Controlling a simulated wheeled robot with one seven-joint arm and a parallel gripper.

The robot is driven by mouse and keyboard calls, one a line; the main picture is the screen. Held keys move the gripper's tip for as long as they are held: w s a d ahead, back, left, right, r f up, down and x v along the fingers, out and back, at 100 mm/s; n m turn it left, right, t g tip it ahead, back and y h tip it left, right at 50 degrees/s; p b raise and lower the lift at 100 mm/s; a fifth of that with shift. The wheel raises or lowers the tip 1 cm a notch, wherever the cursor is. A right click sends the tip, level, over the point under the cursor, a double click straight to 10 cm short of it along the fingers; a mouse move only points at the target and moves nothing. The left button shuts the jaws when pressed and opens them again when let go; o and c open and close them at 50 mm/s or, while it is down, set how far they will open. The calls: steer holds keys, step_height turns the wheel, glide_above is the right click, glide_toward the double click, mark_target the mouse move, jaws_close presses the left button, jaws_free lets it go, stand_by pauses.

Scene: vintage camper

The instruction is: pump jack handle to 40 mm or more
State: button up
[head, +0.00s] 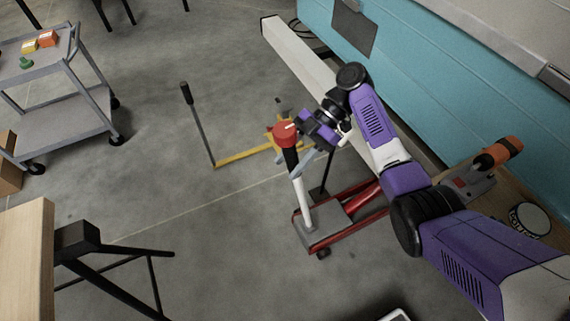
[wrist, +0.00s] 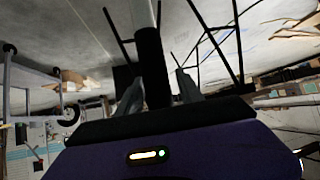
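The floor jack (head: 325,228) is red with a grey plate and stands on the concrete floor. Its handle (head: 302,195) is a pale rod with a black grip and a red knob (head: 285,133) on top, and it stands steeply up. My gripper (head: 295,150) is at the black grip, just under the knob. In the wrist view the black grip (wrist: 152,68) lies between the two fingers of my gripper (wrist: 158,85). A narrow gap shows on the right finger's side, so the fingers look open around it. The jack's lift height cannot be read.
A pale beam (head: 300,55) runs along the teal camper (head: 420,75). A wooden bench with an orange-handled tool (head: 490,155) is at right. A grey cart (head: 65,100) and table (head: 27,255) are at left.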

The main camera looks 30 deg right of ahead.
steer(key=shift+o, duration=0.2)
steer(key=shift+a+f, duration=0.1)
steer(key=shift+a, duration=0.1)
steer(key=p+v, duration=0.1)
steer(key=v, duration=0.6)
steer(key=shift+d+r+p, duration=0.25)
steer(key=shift+d+p, duration=0.05)
steer(key=shift+p, duration=0.1)
